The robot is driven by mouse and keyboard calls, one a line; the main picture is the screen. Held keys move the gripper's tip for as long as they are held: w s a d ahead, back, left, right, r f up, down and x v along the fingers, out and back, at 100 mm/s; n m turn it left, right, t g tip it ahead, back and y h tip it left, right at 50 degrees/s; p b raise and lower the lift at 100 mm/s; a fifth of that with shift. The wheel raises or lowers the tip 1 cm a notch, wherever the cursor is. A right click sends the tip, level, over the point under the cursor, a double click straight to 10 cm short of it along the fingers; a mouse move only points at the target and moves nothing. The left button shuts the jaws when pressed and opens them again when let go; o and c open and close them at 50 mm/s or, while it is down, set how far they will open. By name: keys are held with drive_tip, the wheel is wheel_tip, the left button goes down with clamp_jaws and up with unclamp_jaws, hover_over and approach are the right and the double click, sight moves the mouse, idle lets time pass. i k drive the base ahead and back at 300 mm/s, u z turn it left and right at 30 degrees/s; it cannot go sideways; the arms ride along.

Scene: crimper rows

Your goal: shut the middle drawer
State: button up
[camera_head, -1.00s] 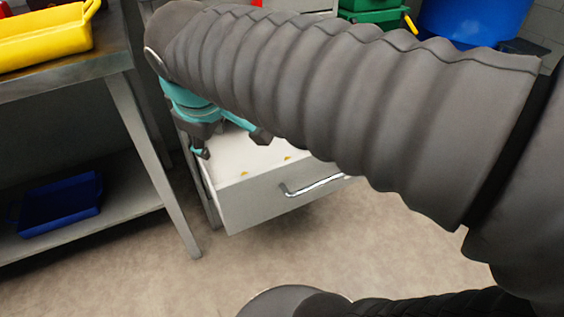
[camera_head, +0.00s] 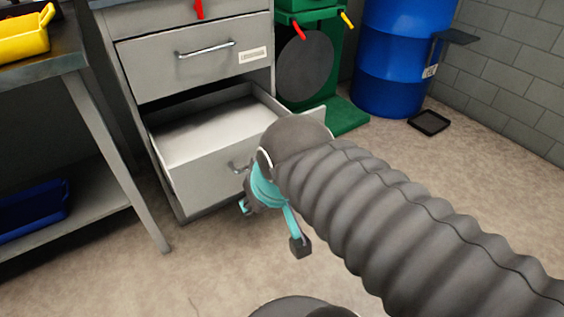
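A grey drawer (camera_head: 205,183) stands pulled out from the grey cabinet (camera_head: 130,78), below a shut drawer (camera_head: 190,62) with a bar handle and a white label. Its interior looks pale and empty where it shows. Its own handle (camera_head: 238,167) is partly hidden by my arm, as is the right part of its front. The cabinet's top is cut off, so I cannot tell the open drawer's rank. My gripper (camera_head: 272,226) is in front of the drawer's lower right front, its teal-and-dark fingers spread apart with nothing between them. I cannot tell whether it touches the front.
A metal bench (camera_head: 98,135) with a yellow bin (camera_head: 22,42) and a blue tray (camera_head: 35,208) stands at the left. A green stand (camera_head: 345,118), a blue drum (camera_head: 400,55) and a black floor tray (camera_head: 429,122) are behind at the right. Floor in front is clear.

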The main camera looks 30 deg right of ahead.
sight(206, 146)
drive_tip(key=z, duration=0.45)
drive_tip(key=i, duration=0.6)
drive_tip(key=z, duration=1.9)
drive_tip(key=k, duration=0.85)
drive_tip(key=u, duration=1.85)
